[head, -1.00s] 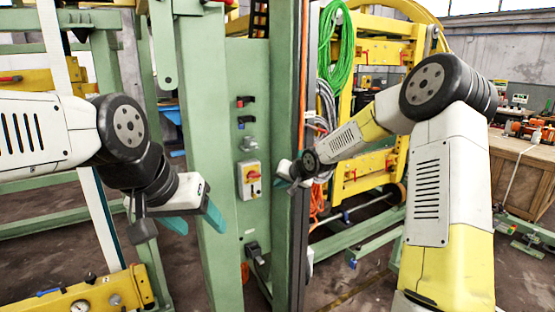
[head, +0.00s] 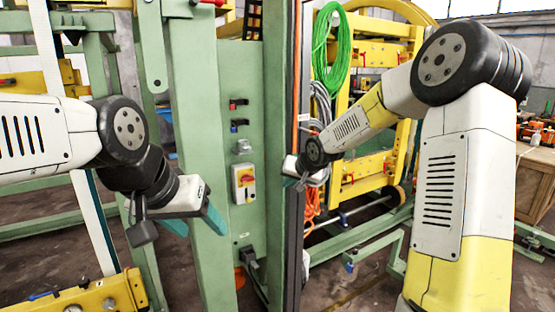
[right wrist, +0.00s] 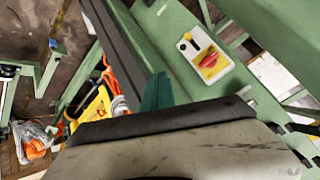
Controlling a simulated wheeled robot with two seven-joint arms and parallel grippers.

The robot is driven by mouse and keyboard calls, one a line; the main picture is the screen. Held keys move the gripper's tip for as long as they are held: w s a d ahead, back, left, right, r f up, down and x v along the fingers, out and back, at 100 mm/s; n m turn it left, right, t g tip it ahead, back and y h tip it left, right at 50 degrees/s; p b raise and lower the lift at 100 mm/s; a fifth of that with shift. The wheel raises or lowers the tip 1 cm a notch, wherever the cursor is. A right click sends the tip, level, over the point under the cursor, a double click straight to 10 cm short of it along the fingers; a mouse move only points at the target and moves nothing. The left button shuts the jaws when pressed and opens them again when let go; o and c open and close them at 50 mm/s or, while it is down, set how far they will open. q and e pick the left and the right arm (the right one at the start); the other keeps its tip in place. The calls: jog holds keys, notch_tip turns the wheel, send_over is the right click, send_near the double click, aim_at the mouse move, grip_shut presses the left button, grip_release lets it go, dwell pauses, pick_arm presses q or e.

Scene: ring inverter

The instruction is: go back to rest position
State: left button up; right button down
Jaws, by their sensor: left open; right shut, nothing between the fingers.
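My left gripper (head: 192,222) is at the left of the head view, its teal fingers apart and empty, in front of the green column. My right gripper (head: 289,182) is near the middle of the head view, close to the dark vertical rail at the edge of the green panel; it is partly hidden there. In the right wrist view its teal fingers (right wrist: 157,92) are together with nothing visible between them. The red and yellow rotary switch (head: 244,183) on the panel is left of the right gripper and apart from it; it also shows in the right wrist view (right wrist: 207,58).
The green column (head: 190,110) and panel (head: 262,130) stand between my arms. Green cable (head: 330,50) and grey and orange cables hang on the yellow frame (head: 372,130) behind my right arm. A yellow bar (head: 95,300) with a gauge is at the lower left.

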jog(key=s+d+r+h, duration=0.2)
jog(key=s+d+r, duration=0.25)
jog(key=s, duration=0.45)
jog(key=s+d+r+h, duration=0.1)
jog(key=s+d+r, duration=0.35)
jog(key=s, duration=0.45)
jog(key=s+d+n+g+y, duration=0.1)
jog(key=s+g, duration=0.1)
jog(key=s, duration=1.6)
jog(key=shift+s+d, duration=0.15)
jog(key=shift+d, duration=0.15)
jog(key=c, duration=2.1)
grip_release()
